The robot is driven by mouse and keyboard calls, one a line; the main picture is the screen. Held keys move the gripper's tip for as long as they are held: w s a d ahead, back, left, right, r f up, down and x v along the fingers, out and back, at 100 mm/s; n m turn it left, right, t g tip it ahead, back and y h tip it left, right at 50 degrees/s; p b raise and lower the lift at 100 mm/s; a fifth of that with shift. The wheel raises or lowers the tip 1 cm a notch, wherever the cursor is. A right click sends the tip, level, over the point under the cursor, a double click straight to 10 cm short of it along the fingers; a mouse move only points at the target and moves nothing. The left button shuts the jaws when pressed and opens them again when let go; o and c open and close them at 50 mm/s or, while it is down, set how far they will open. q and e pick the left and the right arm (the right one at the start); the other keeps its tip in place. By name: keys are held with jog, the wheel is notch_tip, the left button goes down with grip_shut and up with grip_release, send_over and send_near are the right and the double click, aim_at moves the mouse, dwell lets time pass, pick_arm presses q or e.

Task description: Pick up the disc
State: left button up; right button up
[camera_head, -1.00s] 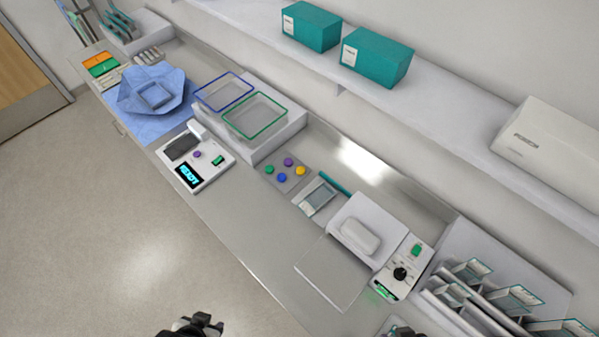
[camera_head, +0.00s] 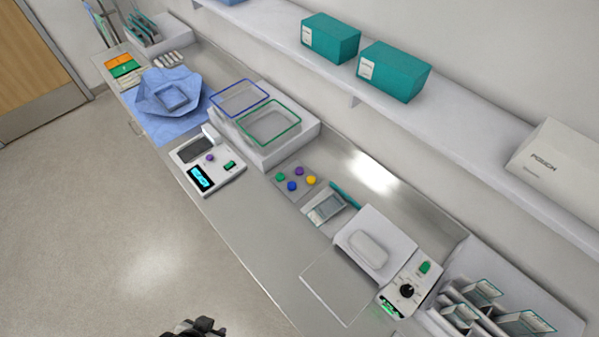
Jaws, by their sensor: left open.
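Several small coloured discs sit on a grey pad in the middle of the counter: a green disc (camera_head: 280,176), a purple disc (camera_head: 297,169), a blue disc (camera_head: 292,186) and a yellow disc (camera_head: 311,180). Another purple disc (camera_head: 210,157) is on the white device with a lit blue display (camera_head: 202,177). I cannot tell which disc the task means. My left gripper (camera_head: 196,328) shows only in part at the bottom edge, over the floor in the picture and apart from all the discs. My right gripper is out of view.
A blue-rimmed basket (camera_head: 240,97) and a green-rimmed basket (camera_head: 270,122) stand behind the device. A sealer-like machine (camera_head: 375,243) with a clear plate is at right. Pouch racks (camera_head: 480,305) stand beyond it. A shelf (camera_head: 450,116) overhangs the back. The counter's front strip is clear.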

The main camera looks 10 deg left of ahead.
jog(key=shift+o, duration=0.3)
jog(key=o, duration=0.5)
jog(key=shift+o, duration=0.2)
